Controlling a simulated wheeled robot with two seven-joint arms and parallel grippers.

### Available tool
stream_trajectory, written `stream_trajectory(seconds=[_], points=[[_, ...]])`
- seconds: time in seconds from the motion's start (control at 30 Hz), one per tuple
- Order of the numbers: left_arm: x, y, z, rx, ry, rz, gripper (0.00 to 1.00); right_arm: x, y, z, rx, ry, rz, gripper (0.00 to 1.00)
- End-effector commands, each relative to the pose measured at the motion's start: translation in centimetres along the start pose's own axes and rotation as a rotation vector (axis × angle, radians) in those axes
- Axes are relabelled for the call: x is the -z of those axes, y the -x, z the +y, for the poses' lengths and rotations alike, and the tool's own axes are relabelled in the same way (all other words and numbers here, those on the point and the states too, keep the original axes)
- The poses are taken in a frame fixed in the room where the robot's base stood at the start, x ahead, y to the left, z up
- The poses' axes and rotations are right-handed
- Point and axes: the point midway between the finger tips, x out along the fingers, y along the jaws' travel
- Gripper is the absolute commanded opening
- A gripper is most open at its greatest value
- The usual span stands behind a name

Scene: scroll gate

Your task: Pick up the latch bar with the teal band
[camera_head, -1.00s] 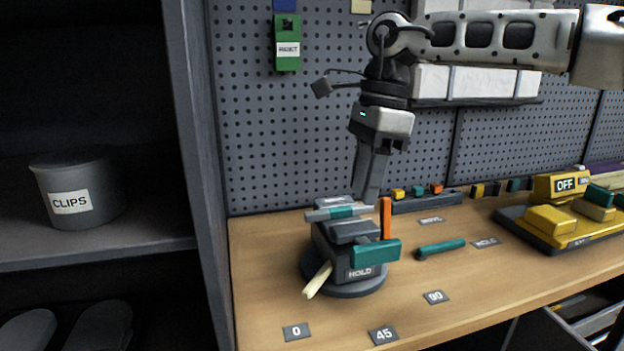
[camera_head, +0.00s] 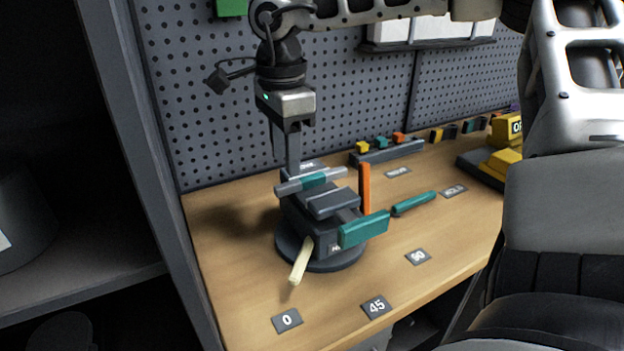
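The latch bar with the teal band (camera_head: 313,181) is a slim grey bar lying across the top of a dark fixture (camera_head: 318,221) on a round base. My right gripper (camera_head: 291,172) comes down from above, with its fingers pointing down at the left part of the bar. The fingertips overlap or sit just behind the bar in this view. I cannot tell whether they touch it or how far apart they are. My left gripper is not in view.
An orange upright (camera_head: 364,189) and a teal block (camera_head: 364,229) stand close by on the fixture's right. A cream lever (camera_head: 301,262) sticks out at the front. A loose teal-green bar (camera_head: 414,203) lies on the wooden bench (camera_head: 225,225). A pegboard (camera_head: 200,110) stands behind.

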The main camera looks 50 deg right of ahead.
Motion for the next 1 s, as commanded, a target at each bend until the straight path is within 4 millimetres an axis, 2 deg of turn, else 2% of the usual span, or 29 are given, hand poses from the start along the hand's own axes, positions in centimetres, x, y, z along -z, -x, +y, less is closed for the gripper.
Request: stream_trajectory(seconds=[0.4, 0.67, 0.7, 0.8, 0.83, 1.0], points=[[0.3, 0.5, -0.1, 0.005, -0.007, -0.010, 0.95, -0.1, -4.9, -0.4, -0.002, -0.001, -0.002, 0.40], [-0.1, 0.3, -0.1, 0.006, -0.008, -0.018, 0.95, -0.1, -5.3, -0.5, 0.001, -0.001, -0.002, 0.40], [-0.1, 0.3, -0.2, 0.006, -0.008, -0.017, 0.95, -0.1, -5.3, -0.5, 0.001, -0.001, -0.002, 0.34], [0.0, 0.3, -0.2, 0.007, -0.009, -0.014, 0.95, -0.1, -5.3, -0.5, 0.001, -0.001, -0.002, 0.07], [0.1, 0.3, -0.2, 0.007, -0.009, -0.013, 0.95, -0.1, -5.3, -0.5, 0.001, -0.001, -0.002, 0.00], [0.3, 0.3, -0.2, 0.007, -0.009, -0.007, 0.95, -0.1, -5.2, -0.5, 0.002, 0.000, -0.002, 0.00]])
